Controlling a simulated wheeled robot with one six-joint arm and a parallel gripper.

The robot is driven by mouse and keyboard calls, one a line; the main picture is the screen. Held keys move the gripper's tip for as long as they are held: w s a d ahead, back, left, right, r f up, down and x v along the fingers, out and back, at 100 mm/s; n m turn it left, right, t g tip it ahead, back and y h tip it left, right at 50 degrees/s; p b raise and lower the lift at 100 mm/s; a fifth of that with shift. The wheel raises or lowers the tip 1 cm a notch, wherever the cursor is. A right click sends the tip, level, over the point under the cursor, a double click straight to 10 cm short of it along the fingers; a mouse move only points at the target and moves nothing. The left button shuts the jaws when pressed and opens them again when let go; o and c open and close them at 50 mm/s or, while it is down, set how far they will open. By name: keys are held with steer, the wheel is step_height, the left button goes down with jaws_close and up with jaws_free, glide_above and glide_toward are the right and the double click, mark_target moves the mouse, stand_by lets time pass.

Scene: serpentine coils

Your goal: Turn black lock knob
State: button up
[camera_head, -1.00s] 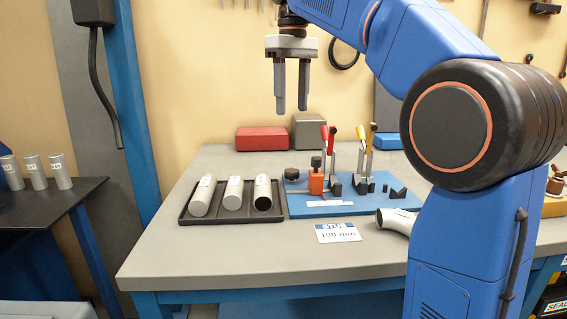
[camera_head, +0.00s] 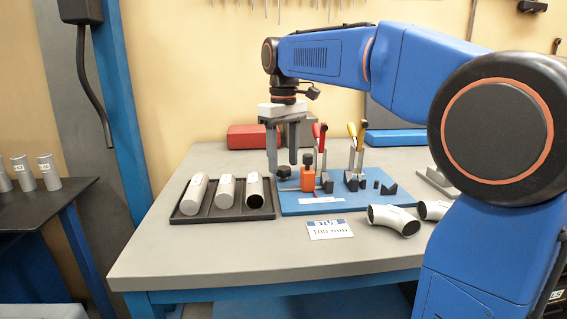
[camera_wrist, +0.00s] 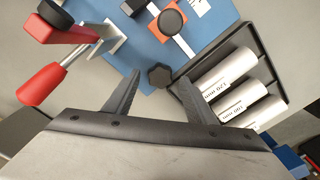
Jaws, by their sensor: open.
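The black lock knob (camera_head: 283,173) sits at the left end of the blue fixture board (camera_head: 345,205), beside an orange block (camera_head: 307,181) with a black top. In the wrist view the lobed black knob (camera_wrist: 159,76) lies between my two fingertips in the picture, with space on both sides. My gripper (camera_head: 282,168) points down and is open and empty, over the board's left part. I cannot tell the exact height of the fingertips above the knob. A round black knob (camera_wrist: 171,20) shows near the orange block in the wrist view.
A black tray (camera_head: 265,210) with grey tubes stands left of the board. Pipe elbows (camera_head: 395,220) lie at the front right. The table's front left is clear.

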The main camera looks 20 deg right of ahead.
steer(key=shift+f, duration=0.7)
steer(key=shift+c, duration=0.3)
steer(key=c, duration=1)
